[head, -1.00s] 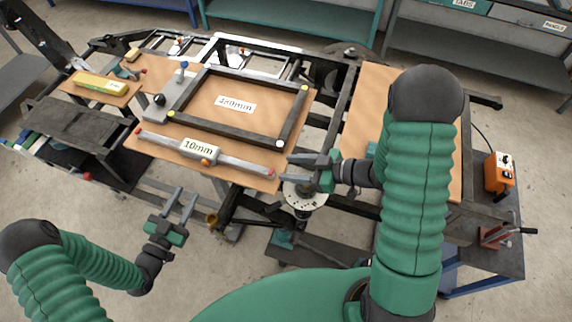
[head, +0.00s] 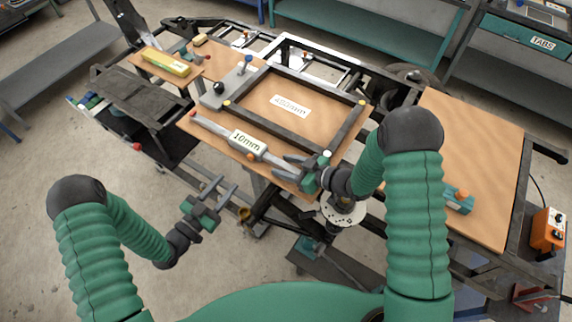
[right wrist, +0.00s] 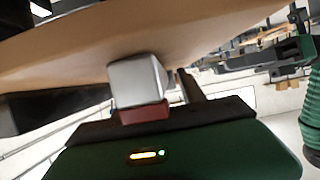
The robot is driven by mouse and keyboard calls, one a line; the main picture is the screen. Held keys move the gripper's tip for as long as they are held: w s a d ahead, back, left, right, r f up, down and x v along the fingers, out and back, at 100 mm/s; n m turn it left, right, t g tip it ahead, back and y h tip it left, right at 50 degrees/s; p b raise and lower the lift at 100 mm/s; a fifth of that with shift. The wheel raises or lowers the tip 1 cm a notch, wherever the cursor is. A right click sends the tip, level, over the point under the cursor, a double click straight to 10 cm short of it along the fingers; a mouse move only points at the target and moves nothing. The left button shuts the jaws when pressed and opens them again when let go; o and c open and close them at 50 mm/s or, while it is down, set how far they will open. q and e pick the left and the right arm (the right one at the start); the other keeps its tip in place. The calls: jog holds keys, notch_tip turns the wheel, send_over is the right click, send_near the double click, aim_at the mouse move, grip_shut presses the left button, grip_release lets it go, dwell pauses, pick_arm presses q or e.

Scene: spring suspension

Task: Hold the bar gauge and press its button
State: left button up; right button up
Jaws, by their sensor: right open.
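The bar gauge (head: 246,142), a grey bar with a "10mm" label, a red left tip and an orange button (head: 249,157), lies along the near edge of the wooden board. My right gripper (head: 284,167) is open at the bar's right end, its fingers about that end in the head view. The right wrist view shows the bar's square grey end (right wrist: 138,80) with its red tip (right wrist: 145,113) close in front of the gripper body; one finger is mostly hidden. My left gripper (head: 227,184) is open and empty, in front of the board and apart from the gauge.
A dark rectangular frame (head: 280,136) around a "450mm" label lies behind the gauge. A grey block with a black knob (head: 218,88) is at its left. A yellow labelled bar (head: 166,63) is further left. A teal block (head: 459,202) rests on the right board (head: 475,150).

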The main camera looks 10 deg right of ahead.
jog(key=shift+s+d, duration=0.1)
jog(key=shift+d, duration=0.1)
jog(key=c, duration=0.5)
jog(key=shift+d, duration=0.1)
grip_shut()
jog(key=shift+c, duration=0.7)
grip_release()
grip_shut()
